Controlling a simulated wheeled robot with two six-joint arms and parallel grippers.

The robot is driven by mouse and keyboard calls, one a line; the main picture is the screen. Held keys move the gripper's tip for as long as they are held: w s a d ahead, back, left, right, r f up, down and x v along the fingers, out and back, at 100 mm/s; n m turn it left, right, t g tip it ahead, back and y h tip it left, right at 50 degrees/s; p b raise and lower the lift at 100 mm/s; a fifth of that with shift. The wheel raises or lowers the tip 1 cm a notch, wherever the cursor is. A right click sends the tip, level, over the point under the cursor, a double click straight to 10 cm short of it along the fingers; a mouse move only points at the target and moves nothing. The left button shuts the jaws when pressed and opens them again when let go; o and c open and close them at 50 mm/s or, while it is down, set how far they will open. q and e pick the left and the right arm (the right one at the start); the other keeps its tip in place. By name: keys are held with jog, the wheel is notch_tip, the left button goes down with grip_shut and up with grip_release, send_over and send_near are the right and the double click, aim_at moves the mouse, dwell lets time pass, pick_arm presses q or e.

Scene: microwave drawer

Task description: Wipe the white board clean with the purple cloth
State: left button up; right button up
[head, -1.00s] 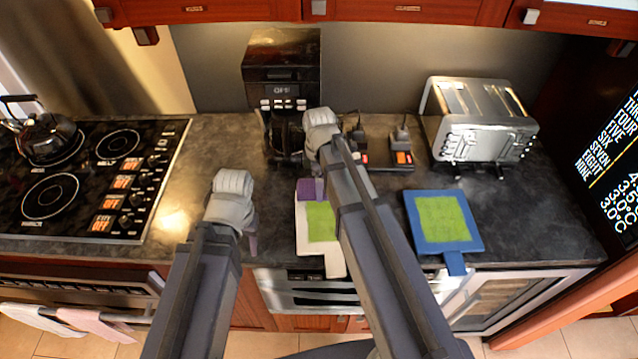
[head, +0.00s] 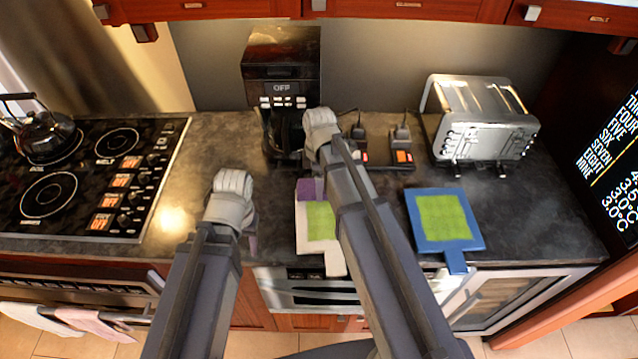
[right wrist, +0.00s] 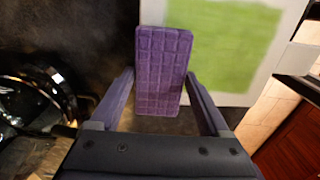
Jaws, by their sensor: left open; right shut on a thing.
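The white board (head: 303,243) lies on the counter and carries a green patch (head: 322,218). It also shows in the right wrist view (right wrist: 233,99), its patch still green there. The purple cloth (head: 307,190) is a thick quilted block over the board's far left corner; in the right wrist view (right wrist: 163,60) it overlaps the board's left edge. My right gripper (right wrist: 160,78) is shut on the cloth, a finger on each side. In the head view my right arm hides part of the board. My left gripper (head: 251,238) is open and empty, left of the board.
A blue board (head: 412,225) with a green patch lies to the right. A silver toaster (head: 478,130) stands behind it, a black coffee machine (head: 281,65) at the back. The cooktop (head: 90,180) with a kettle (head: 42,135) is at the left. The counter left of my left gripper is clear.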

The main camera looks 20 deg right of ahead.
aim_at(321, 215)
jog(key=shift+f+b, duration=0.6)
jog(key=shift+c, duration=0.2)
dwell(0.7)
jog(key=shift+s, duration=0.15)
jog(key=shift+s+a+r, duration=0.1)
jog(key=shift+s+a, duration=0.15)
jog(key=shift+s, duration=0.7)
jog(key=shift+s, duration=0.1)
jog(key=shift+s+a, duration=0.2)
jog(key=shift+s, duration=0.7)
jog(key=shift+s, duration=0.1)
jog(key=shift+s+a+f, duration=0.1)
jog(key=shift+s+a, duration=0.05)
jog(key=shift+s, duration=0.4)
jog(key=shift+s+a+f, duration=0.1)
jog(key=shift+s, duration=0.45)
jog(key=shift+s, duration=0.1)
